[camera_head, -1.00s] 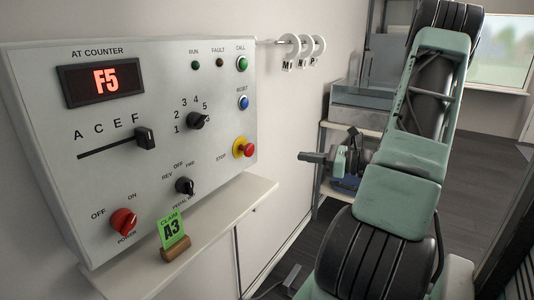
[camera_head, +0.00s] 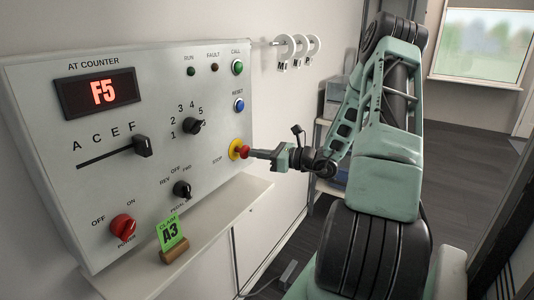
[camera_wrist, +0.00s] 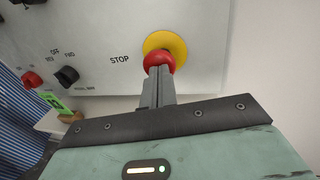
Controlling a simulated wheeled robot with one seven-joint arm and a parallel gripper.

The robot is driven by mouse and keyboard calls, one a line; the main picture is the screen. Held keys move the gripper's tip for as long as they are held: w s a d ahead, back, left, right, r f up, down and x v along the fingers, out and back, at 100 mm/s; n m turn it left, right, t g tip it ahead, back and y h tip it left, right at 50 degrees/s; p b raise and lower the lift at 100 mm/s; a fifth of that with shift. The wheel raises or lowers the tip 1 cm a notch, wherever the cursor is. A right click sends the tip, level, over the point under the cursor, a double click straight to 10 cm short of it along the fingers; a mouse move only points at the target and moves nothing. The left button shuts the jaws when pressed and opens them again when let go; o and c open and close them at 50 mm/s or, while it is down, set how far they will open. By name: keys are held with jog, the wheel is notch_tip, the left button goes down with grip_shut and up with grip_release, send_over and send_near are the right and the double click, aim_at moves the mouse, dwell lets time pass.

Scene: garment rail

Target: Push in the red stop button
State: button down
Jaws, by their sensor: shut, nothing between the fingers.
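The red stop button (camera_head: 243,150) sits on a yellow ring on the right side of the grey control panel (camera_head: 90,190), beside the word STOP. My gripper (camera_head: 253,153) is shut and empty, and its fingertips are at the face of the button. In the wrist view the closed fingers (camera_wrist: 159,72) overlap the lower part of the red stop button (camera_wrist: 159,61). They appear to touch it. I cannot tell whether the button is pressed in.
The blue reset button (camera_head: 239,104) and green call button (camera_head: 237,67) are above the stop button. White rings (camera_head: 290,47) hang on a rail at upper right.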

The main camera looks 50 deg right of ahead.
jog(key=shift+w, duration=0.1)
jog(key=shift+x, duration=0.9)
jog(key=shift+w+d+r, duration=0.1)
jog(key=shift+d+r, duration=0.05)
